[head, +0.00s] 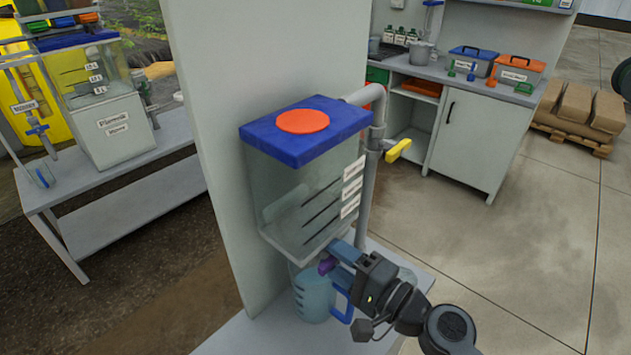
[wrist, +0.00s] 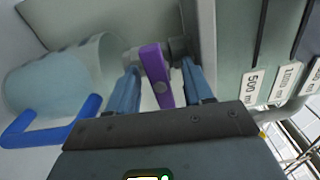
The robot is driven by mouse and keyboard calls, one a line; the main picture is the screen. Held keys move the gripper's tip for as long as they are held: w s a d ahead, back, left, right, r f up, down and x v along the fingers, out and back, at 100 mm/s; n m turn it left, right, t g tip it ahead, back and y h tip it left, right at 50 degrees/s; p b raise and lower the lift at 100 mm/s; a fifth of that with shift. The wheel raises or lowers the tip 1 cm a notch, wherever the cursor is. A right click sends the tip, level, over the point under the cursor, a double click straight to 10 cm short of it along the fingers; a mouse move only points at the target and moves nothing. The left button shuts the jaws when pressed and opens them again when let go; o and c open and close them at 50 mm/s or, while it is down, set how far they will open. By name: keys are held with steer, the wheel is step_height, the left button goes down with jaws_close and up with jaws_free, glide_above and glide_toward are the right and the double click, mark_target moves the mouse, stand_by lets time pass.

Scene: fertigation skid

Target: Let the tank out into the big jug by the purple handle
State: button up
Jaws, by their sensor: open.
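The clear tank (head: 310,195) with a blue lid and an orange cap is fixed to the grey panel. The purple handle (wrist: 156,72) sits on a small grey valve at the tank's lower part; it also shows in the head view (head: 327,265). The big jug (head: 313,297), clear bluish with a blue handle, stands below the tank; it also shows in the wrist view (wrist: 62,75). My gripper (wrist: 160,88) is open, with one blue finger on each side of the purple handle. I cannot tell whether either finger touches it.
A grey pipe with a yellow handle (head: 398,150) runs down beside the tank. The jug stands on a light shelf (head: 250,335). Another tank (head: 105,110) stands on a bench at left. A cabinet counter (head: 455,85) is behind; open floor lies at right.

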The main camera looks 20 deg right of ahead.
steer(key=b+v, duration=0.1)
steer(key=v, duration=0.5)
steer(key=shift+s+d, duration=0.15)
steer(key=shift+s, duration=0.15)
steer(key=s+f+n+g+h, duration=0.1)
steer(key=s+f+h, duration=0.2)
steer(key=s, duration=0.3)
steer(key=s+d+f+n+h, duration=0.1)
steer(key=s+f+h, duration=0.1)
steer(key=s, duration=0.4)
steer(key=s+f+n+g+h, duration=0.1)
steer(key=s+f+h, duration=0.2)
steer(key=s, duration=0.3)
steer(key=s+d+r+n+t+h, duration=0.1)
steer(key=s+r+n, duration=0.8)
steer(key=s+r, duration=0.3)
steer(key=shift+s+d+r+n, duration=0.25)
steer(key=shift+s+n, duration=0.15)
steer(key=shift+s, duration=0.25)
